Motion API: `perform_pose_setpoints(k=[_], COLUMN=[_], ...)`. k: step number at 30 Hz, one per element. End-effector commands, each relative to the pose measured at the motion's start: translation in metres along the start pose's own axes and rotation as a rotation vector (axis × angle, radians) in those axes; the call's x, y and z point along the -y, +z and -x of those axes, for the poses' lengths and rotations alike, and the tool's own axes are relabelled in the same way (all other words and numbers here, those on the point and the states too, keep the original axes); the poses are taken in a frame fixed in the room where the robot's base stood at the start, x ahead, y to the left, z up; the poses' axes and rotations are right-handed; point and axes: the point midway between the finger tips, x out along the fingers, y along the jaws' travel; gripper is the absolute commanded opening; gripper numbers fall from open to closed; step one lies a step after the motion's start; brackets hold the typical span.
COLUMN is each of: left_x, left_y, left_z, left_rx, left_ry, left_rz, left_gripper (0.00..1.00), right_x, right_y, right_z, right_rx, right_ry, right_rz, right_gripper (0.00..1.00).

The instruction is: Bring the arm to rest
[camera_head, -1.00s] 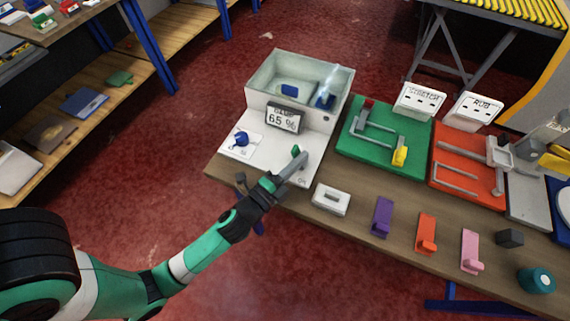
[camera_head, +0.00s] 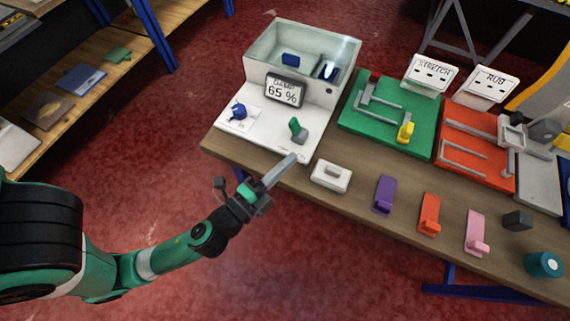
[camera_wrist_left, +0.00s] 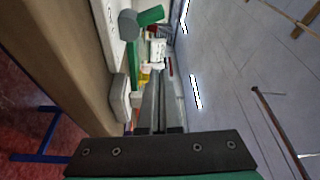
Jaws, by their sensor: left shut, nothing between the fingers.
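My left gripper (camera_head: 280,171) is shut and empty in the head view. It hangs by the table's front edge, between the damp box's white base and the white block. In the left wrist view its closed fingers (camera_wrist_left: 155,105) point along the table. The green-handled knob (camera_head: 297,129) stands on the damp box's base, apart from the fingers. My right gripper is not in the frames.
The damp box (camera_head: 262,97) with a 65 % display (camera_head: 285,90) stands on the table's left end. A white block (camera_head: 331,176), purple block (camera_head: 384,194), orange block (camera_head: 429,213) and pink block (camera_head: 476,232) line the front. The green board (camera_head: 381,135) and red board (camera_head: 473,150) lie behind.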

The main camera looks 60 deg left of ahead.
Motion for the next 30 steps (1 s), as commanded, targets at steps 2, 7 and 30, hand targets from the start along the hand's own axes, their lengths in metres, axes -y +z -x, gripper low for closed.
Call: perform_pose_setpoints(k=[2, 7, 30], left_x=[-0.001, 0.001, 0.151], left_y=[0.000, 0.000, -0.039], left_z=[0.005, 0.006, -0.062], left_rx=[0.000, 0.001, -0.020], left_ry=[0.000, -0.001, -0.312], left_rz=[0.001, 0.001, 0.198], left_gripper=[0.00, 0.00, 0.00], right_x=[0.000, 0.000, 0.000], right_y=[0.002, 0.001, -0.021], right_z=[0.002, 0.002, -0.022], right_rx=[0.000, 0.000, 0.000], right_ry=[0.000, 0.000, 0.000], right_rz=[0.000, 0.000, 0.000], right_gripper=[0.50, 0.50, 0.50])
